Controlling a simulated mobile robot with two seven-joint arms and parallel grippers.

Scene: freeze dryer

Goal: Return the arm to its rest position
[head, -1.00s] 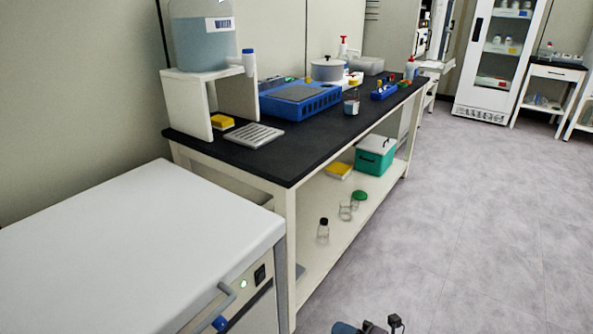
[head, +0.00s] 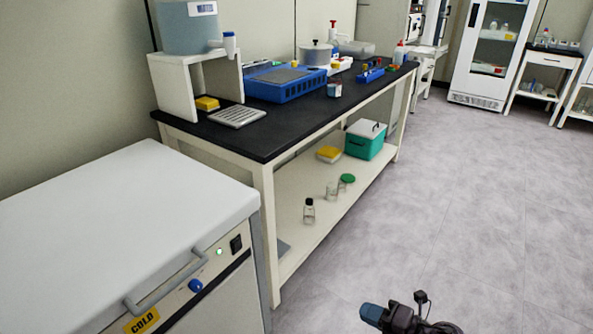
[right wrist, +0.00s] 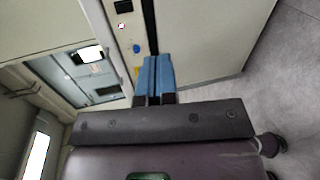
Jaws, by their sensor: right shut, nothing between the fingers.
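My right gripper (head: 372,313) shows at the bottom of the head view, over the grey floor, with its blue fingers pointing left. In the right wrist view its blue fingers (right wrist: 154,78) are together, with nothing between them. It is apart from the bench and the white cabinet. My left gripper is not in view.
A white cabinet (head: 130,205) with a handle and a COLD label stands at the lower left. Behind it is a black-topped bench (head: 290,125) with labware and a lower shelf (head: 290,225). A glass-door fridge (head: 490,60) stands at the back. The floor (head: 470,190) at right is clear.

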